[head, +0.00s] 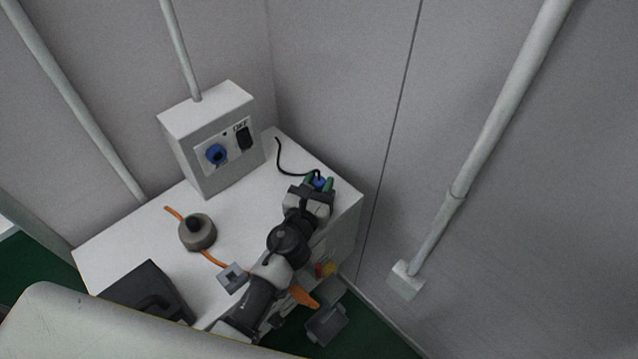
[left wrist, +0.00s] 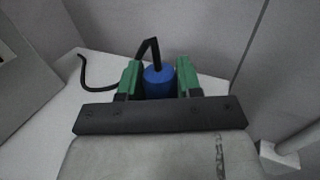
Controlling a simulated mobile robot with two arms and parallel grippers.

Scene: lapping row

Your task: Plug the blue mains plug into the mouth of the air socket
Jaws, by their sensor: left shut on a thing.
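The blue mains plug (head: 319,184) is between the green fingers of my left gripper (head: 319,183), above the right back part of the white bench top. The left wrist view shows the blue plug body (left wrist: 159,82) between both fingers of the left gripper (left wrist: 160,78), with its black cable trailing back and left. A grey wall box stands at the back of the bench, left of the gripper. On its front are a round blue socket (head: 215,154) and a black fitting (head: 243,138) under a small label. The plug is well apart from the socket. My right gripper is not in view.
A black case (head: 150,290) is at the front left. Walls close in behind and right. The bench top before the wall box (head: 181,150) looks mostly clear.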

